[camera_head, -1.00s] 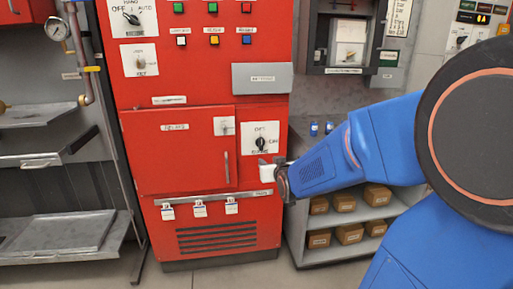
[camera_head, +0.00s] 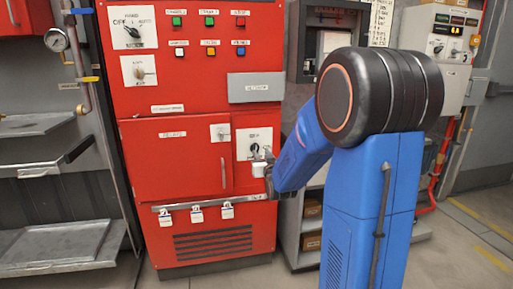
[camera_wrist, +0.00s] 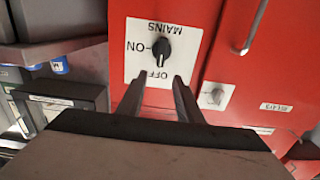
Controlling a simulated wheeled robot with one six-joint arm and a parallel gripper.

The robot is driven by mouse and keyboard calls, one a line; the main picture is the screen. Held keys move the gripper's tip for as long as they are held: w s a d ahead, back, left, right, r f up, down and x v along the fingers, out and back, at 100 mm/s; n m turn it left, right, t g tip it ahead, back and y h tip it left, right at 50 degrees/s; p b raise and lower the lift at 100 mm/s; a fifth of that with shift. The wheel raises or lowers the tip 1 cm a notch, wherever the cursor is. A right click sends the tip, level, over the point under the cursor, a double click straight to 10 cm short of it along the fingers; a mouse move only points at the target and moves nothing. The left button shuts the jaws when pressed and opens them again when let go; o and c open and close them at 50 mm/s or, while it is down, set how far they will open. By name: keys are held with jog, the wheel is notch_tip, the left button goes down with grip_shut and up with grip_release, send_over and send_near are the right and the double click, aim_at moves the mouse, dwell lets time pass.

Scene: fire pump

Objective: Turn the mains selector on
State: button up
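The mains selector is a black knob (camera_wrist: 161,48) on a white plate (camera_wrist: 180,60) marked MAINS, ON and OFF. The wrist view shows it upside down. The knob looks elongated along the line toward OFF, with ON to its side. In the head view the plate (camera_head: 245,136) is on the red cabinet, and my gripper partly covers the knob. My gripper (camera_wrist: 159,78) is open and empty in the wrist view. Its two fingers point toward the plate at the OFF label, with the knob beyond the tips. In the head view my gripper (camera_head: 264,160) is just below the knob.
The red cabinet (camera_head: 180,240) carries a door handle (camera_head: 223,172), a smaller switch plate (camera_head: 220,132) and a rail with several white tags (camera_head: 197,215). A grey shelf unit (camera_head: 291,240) stands right of it. Open floor (camera_head: 480,235) lies at the right.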

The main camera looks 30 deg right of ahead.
aim_at(256, 145)
jog(key=x, duration=0.9)
jog(key=shift+w+d, duration=0.15)
jog(key=shift+w, duration=0.25)
grip_shut()
